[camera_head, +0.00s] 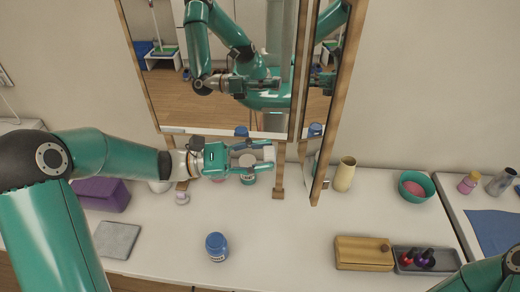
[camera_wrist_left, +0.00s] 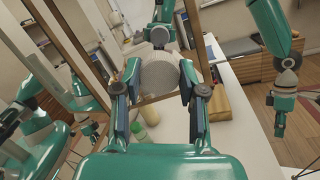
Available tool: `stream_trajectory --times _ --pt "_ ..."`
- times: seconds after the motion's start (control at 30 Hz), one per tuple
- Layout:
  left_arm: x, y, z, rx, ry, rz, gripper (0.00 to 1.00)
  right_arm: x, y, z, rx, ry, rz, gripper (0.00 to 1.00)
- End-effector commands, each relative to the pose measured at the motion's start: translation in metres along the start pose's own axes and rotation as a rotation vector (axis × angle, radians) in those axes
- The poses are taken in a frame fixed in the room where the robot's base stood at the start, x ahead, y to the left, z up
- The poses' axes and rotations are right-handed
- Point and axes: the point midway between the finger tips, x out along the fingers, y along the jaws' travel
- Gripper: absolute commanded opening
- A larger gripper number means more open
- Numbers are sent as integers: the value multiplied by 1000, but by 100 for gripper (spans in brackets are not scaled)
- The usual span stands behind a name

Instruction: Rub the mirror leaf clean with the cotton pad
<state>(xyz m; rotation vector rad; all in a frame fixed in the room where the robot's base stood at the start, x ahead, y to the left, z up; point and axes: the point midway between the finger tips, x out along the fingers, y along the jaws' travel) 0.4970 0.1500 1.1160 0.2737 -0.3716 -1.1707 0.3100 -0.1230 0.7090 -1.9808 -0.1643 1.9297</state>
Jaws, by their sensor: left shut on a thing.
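The mirror leaf (camera_head: 341,95) stands swung out at the right end of the cabinet, seen nearly edge-on in its wooden frame. In the left wrist view, wood-framed mirror glass (camera_wrist_left: 62,60) reflects my green arm. My left gripper (camera_head: 268,157) is shut on the pale round cotton pad (camera_head: 247,160), just below the main mirror and left of the leaf. The pad (camera_wrist_left: 160,74) also shows between the fingers in the wrist view, apart from the glass. My right gripper (camera_wrist_left: 281,112) hangs at the right of the wrist view; its jaws are unclear. I cannot make out marks on the leaf.
The main mirror (camera_head: 165,85) hangs behind. Beneath and right of the leaf are a cream vase (camera_head: 344,174) and a teal bowl (camera_head: 416,186). A blue jar (camera_head: 216,246), wooden box (camera_head: 363,253) and dark tray (camera_head: 427,262) stand forward. The middle front counter is mostly clear.

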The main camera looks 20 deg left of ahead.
Motion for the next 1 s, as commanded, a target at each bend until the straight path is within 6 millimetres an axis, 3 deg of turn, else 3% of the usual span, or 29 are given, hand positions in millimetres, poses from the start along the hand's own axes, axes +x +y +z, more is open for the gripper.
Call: stream_trajectory --times 0.5,1.0 --pt "46 0 -8 0 -1 -2 13 0 0 0 0 0 0 38" --pt "53 0 -9 0 0 0 13 0 0 0 0 0 0 38"
